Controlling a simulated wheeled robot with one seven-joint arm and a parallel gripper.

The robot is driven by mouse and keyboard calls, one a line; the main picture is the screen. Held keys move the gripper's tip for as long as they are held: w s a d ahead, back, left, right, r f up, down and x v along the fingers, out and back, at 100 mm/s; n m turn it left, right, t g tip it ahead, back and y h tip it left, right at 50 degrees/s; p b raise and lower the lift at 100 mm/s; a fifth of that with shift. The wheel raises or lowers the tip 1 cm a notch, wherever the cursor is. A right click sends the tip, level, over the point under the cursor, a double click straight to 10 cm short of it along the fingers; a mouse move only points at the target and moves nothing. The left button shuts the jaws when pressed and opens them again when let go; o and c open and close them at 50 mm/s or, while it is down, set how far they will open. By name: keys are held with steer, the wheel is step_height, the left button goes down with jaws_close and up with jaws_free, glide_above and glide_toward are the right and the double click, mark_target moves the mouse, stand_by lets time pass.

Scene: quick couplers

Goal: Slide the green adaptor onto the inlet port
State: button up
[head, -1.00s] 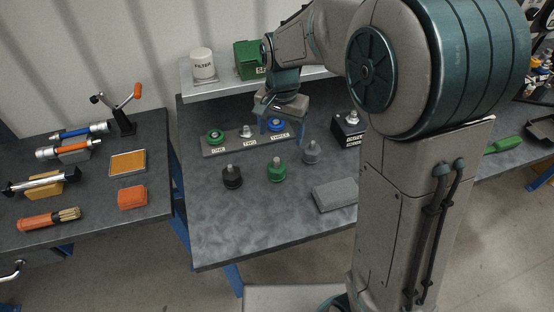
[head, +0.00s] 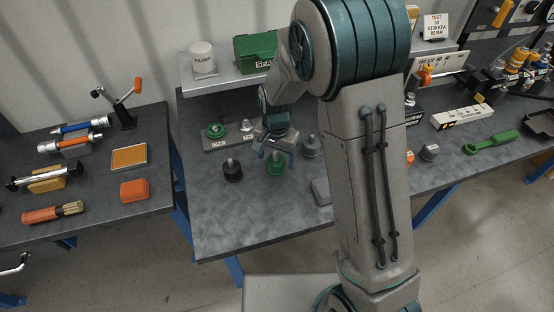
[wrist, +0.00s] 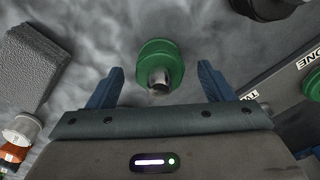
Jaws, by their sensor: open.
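The green adaptor (head: 276,168) stands upright on the bench, with a metal stem on top. My gripper (head: 274,153) is open just above it and partly hides it in the head view. In the wrist view the green adaptor (wrist: 158,58) sits between the two spread blue fingers of my gripper (wrist: 160,72), with a gap on each side. A labelled rack (head: 213,146) behind carries a green ring (head: 215,130) and a bare metal port (head: 247,125); its right end is hidden by my gripper. I cannot tell which port is the inlet.
A black adaptor (head: 232,170) stands left of the green one, and a grey adaptor (head: 310,147) to its right. A grey block (head: 321,191) is partly behind my arm. A shelf (head: 215,84) with a filter can (head: 202,58) is behind. The bench front is clear.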

steer(key=shift+f, duration=0.95)
steer(key=c, duration=1.1)
steer(key=shift+c, duration=0.2)
steer(key=shift+r, duration=0.1)
